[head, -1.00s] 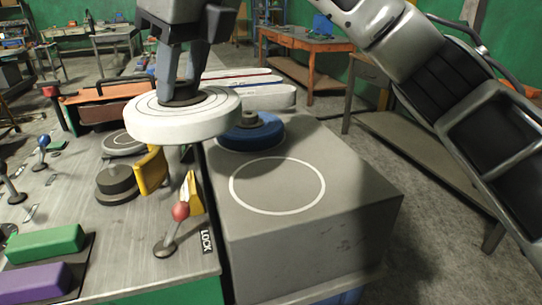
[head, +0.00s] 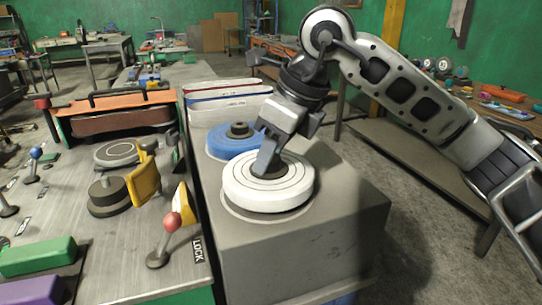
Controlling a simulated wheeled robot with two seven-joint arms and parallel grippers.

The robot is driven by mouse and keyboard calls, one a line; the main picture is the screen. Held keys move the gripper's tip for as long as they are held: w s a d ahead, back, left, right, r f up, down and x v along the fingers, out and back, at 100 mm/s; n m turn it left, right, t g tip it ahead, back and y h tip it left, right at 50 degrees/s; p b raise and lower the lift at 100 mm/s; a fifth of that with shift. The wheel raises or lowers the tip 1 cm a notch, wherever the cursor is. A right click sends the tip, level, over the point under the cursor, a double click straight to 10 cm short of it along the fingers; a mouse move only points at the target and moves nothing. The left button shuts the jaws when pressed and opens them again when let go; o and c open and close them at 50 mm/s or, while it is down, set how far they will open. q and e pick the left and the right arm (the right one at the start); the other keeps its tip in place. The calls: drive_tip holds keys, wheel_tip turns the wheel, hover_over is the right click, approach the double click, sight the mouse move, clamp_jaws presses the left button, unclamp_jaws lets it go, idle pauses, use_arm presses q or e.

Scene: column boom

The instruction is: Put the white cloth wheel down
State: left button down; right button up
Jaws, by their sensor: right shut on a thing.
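The white cloth wheel (head: 268,195) is a thick round disc with stitched rings and a dark hub. It is flat and level over the white ring mark on the grey block (head: 300,245), and covers most of that mark. I cannot tell whether its underside touches the block top. My right gripper (head: 265,168) is shut on the wheel's hub from above. The blue wheel (head: 228,145) lies on the block just behind the white one, at its left. My left gripper is not in view.
On the bench at left are a red-knobbed lever (head: 170,225) beside a LOCK label, yellow guards (head: 144,180), a dark stepped spindle (head: 108,195), and green (head: 38,256) and purple blocks. Flat boxes (head: 228,105) stand behind the blue wheel. The block's right side is clear.

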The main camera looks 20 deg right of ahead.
drive_tip(key=shift+f, duration=0.55)
drive_tip(key=shift+f, duration=0.2)
drive_tip(key=o, duration=1.1)
drive_tip(key=shift+o, duration=0.2)
drive_tip(key=v, duration=1.2)
drive_tip(key=shift+r, duration=0.25)
drive_tip(key=shift+a, duration=0.15)
